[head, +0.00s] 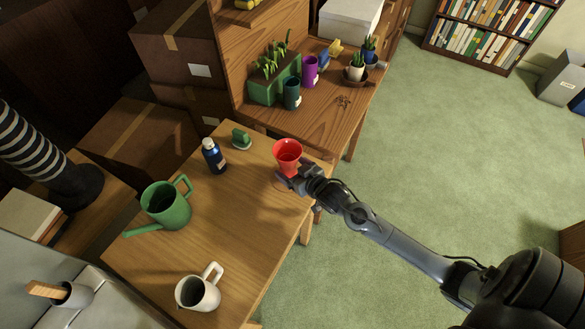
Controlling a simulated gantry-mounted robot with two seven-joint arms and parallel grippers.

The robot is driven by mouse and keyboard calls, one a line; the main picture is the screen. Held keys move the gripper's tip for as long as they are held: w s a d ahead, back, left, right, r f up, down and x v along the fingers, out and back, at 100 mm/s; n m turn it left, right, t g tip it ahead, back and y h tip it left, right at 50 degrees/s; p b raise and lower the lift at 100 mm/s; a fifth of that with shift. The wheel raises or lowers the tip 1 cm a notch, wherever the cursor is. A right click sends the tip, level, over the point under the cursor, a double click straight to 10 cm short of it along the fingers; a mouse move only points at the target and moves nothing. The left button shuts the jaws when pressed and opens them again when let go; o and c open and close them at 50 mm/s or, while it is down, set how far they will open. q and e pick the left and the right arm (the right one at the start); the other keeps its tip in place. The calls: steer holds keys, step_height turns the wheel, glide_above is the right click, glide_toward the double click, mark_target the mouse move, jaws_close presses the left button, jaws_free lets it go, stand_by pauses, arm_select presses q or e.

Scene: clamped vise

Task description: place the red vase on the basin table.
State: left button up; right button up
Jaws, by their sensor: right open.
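The red vase (287,152) stands upright at the back right of a light wooden table (232,245), close to its edge. My right gripper (286,180) is at the vase's near lower side, with its arm reaching in from the right. It is open; whether its fingers touch the vase or sit around its lower part I cannot tell. The gripper hides part of the vase's base. I cannot make out a basin, so I cannot tell which surface is the basin table. My left gripper is not in view.
A green watering can (168,205), blue bottle (214,155), white pitcher (199,291) and green object (241,138) share the table. Behind stands a darker wooden bench (330,122) with potted plants and cups. Cardboard boxes (140,130) crowd the left. Green floor (440,160) is clear at right.

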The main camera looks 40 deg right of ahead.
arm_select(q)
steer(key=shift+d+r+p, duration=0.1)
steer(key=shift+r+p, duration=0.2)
arm_select(e)
steer(key=shift+s+r, duration=0.15)
steer(key=shift+r, duration=0.2)
arm_select(q)
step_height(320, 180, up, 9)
steer(key=p, duration=0.9)
arm_select(e)
steer(key=s+a+r+n+g, duration=0.1)
steer(key=s+a+r+g, duration=0.2)
steer(key=s, duration=0.5)
steer(key=s+a+r+n+g, duration=0.1)
steer(key=s+a+r+g, duration=0.2)
steer(key=s+a, duration=0.2)
steer(key=s+a+r+g+y, duration=0.1)
steer(key=s+a+r+g, duration=0.2)
steer(key=s, duration=0.9)
steer(key=shift+a+r+n+g, duration=0.4)
steer(key=shift+a, duration=0.15)
arm_select(q)
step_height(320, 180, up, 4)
steer(key=p, duration=0.4)
arm_select(e)
step_height(320, 180, up, 4)
steer(key=shift+f, duration=0.1)
